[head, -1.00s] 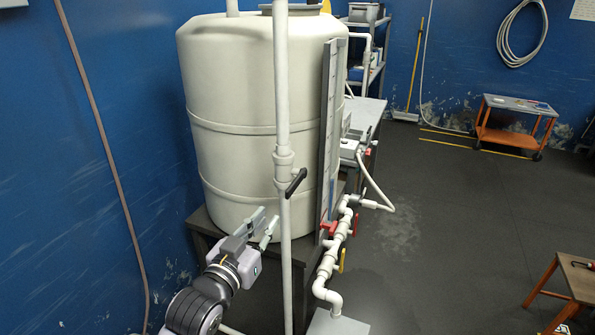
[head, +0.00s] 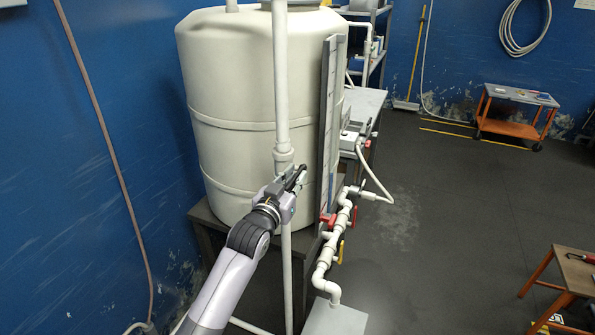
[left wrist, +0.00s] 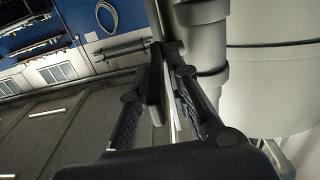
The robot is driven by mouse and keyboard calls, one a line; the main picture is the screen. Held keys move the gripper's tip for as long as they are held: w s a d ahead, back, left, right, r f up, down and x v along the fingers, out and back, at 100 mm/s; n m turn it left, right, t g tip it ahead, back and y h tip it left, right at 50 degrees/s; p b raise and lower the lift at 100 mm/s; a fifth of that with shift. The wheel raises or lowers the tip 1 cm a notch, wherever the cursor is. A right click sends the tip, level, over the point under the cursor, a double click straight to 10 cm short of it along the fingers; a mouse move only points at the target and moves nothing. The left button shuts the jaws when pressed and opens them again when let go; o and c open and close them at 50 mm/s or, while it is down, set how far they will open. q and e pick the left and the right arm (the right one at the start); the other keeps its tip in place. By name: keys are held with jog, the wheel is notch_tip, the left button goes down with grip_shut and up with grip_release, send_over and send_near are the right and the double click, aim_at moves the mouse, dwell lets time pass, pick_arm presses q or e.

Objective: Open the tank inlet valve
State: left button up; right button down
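The tank inlet valve (head: 284,155) sits on the white vertical pipe in front of the large cream tank (head: 235,90). Its black lever handle (head: 300,175) sticks out to the right of the pipe, partly hidden by my left gripper (head: 293,181). In the left wrist view, the dark handle (left wrist: 154,85) lies between the two fingers of my left gripper (left wrist: 168,75), near the left finger. A light gap shows between the handle and the right finger, so the gripper looks open around it. The valve body (left wrist: 200,45) is just right of the fingers. My right gripper is out of view.
White piping with red (head: 328,220) and yellow (head: 340,250) handles runs low to the right of the tank. A tall grey level gauge board (head: 328,130) stands close right of the valve. An orange cart (head: 512,115) is far right; the floor between is clear.

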pick_arm(q)
jog(key=shift+x, duration=1)
jog(key=shift+c, duration=0.2)
grip_shut()
